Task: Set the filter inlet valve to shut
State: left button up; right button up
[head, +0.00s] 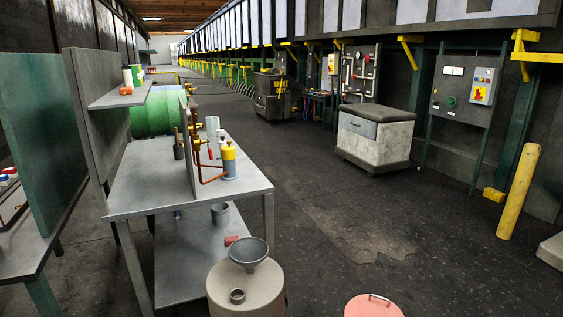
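On the grey workbench (135,190), at left of centre, a vertical board (187,165) carries copper and brass pipework (198,165). A small red handle (211,153) shows by the pipework; it may be a valve lever, but its position is too small to tell. A yellow-topped grey canister (229,162) stands beside it, with a copper pipe curving towards its base. No label reads clearly, so I cannot tell for sure which part is the filter inlet valve. Neither of my grippers is in view.
A beige drum (245,292) with a grey funnel (248,253) stands before the bench. A salmon-coloured lidded container (373,306) is at the bottom edge. A grey cabinet (376,138), control panel (466,90) and yellow post (518,190) are at right. The central floor is clear.

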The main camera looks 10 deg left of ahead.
aim_at(209, 151)
jog(key=i+u, duration=0.3)
jog(key=i+l+u, duration=0.3)
jog(key=i, duration=0.2)
jog(key=i+l+u, duration=0.3)
jog(key=i+j+u, duration=0.1)
jog(key=u, duration=0.2)
